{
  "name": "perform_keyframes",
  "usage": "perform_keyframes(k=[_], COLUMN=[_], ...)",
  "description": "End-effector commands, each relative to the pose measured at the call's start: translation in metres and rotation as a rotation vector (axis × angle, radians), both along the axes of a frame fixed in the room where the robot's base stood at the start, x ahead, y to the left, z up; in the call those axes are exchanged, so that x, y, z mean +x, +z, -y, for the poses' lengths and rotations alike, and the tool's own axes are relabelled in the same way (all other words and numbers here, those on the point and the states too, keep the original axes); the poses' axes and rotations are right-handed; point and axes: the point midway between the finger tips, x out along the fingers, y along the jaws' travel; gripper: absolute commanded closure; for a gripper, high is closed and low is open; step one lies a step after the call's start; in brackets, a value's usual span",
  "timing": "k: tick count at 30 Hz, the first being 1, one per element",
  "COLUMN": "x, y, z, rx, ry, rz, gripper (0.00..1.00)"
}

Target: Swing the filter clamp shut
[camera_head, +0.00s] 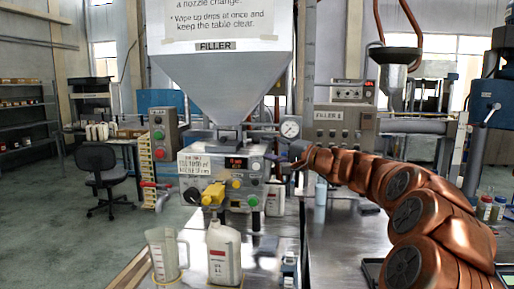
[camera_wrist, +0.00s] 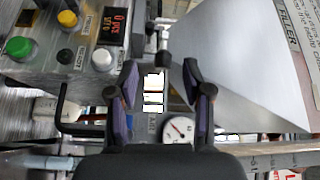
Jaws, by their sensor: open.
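My gripper (camera_head: 285,161) reaches in from the right beside the filler, near the pressure gauge (camera_head: 290,129). In the wrist view my gripper (camera_wrist: 160,88) is open, with two dark, purple-sided fingers apart and nothing held between them. A small metal fitting with a dark end (camera_wrist: 163,48) stands just beyond the fingertips, between the control panel (camera_wrist: 85,40) and the hopper (camera_wrist: 235,60). I cannot tell for certain whether this is the filter clamp, or whether it is open or shut. The gauge also shows in the wrist view (camera_wrist: 178,130), near the right finger.
The filler's control box (camera_head: 222,165) with knobs and a yellow nozzle valve (camera_head: 213,194) is left of my gripper. Below it stand a clear jug (camera_head: 165,255) and a white bottle (camera_head: 223,252). The large hopper (camera_head: 222,85) hangs above. The steel table (camera_head: 340,235) at right is largely clear.

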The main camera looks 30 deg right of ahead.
Motion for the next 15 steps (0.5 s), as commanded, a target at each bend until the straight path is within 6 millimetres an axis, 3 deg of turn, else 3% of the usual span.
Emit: perform_keyframes(k=[1,4,15], x=[-0.001,0.001,0.048], y=[0.001,0.004,0.008], z=[0.012,0.02,0.005], rx=[0.009,0.016,0.017], ry=[-0.02,-0.037,-0.031], rz=[0.012,0.024,0.021], gripper=[0.5,0.5,0.5])
